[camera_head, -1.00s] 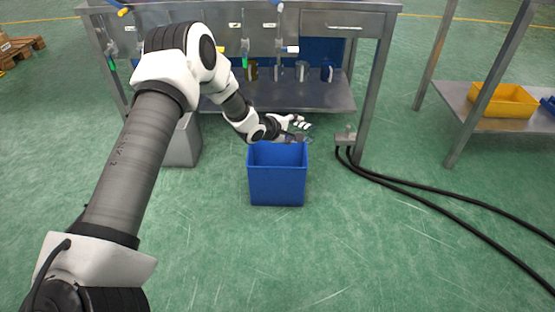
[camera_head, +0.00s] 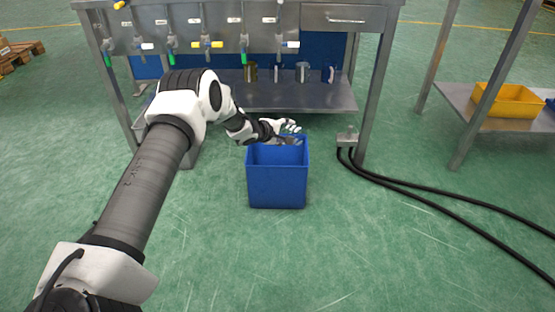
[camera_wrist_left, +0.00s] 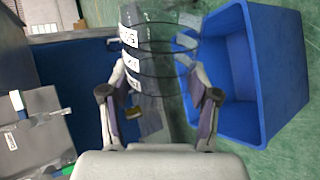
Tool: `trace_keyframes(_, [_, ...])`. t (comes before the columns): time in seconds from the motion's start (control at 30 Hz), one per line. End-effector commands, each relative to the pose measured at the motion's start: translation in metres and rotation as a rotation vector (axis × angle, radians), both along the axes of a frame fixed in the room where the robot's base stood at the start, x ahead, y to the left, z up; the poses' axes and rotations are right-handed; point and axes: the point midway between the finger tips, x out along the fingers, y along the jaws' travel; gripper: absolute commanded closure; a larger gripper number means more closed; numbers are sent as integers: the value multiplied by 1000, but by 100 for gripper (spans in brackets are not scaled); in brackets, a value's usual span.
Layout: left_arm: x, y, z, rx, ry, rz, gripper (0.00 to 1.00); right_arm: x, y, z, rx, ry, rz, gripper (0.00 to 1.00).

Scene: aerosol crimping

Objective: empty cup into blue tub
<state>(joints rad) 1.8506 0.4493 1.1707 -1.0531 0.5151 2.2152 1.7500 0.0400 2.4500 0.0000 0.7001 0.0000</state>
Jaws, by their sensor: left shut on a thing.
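A clear see-through cup with dark bands and white labels (camera_wrist_left: 158,42) is between the fingers of my left gripper (camera_wrist_left: 159,78) in the left wrist view. In the head view the left gripper (camera_head: 292,127) is at the far rim of the blue tub (camera_head: 277,187), with the cup (camera_head: 288,140) small and faint there. The tub stands open on the floor. In the wrist view the tub (camera_wrist_left: 226,85) is to the right, and the cup overlaps its near-left edge. I cannot tell the cup's tilt or contents. My right gripper is not in view.
A steel bench (camera_head: 270,97) with several taps and mugs on its lower shelf stands behind the tub. Black cables (camera_head: 420,189) run from a floor box (camera_head: 347,137) to the right. A yellow bin (camera_head: 508,101) sits on a side shelf. The floor in front is clear.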

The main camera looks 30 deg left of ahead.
Motion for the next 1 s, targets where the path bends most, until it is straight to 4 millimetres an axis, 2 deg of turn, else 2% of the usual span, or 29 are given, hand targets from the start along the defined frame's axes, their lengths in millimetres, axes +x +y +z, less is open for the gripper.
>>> trace_keyframes(0.03, [2, 3, -10, 5, -2, -1, 77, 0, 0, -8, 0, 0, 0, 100])
trace_keyframes(0.6, [32, 39, -62, 32, -23, -1, 77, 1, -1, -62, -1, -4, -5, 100])
trace_keyframes(1.0, [49, 60, -91, 48, -35, -1, 77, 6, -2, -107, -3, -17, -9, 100])
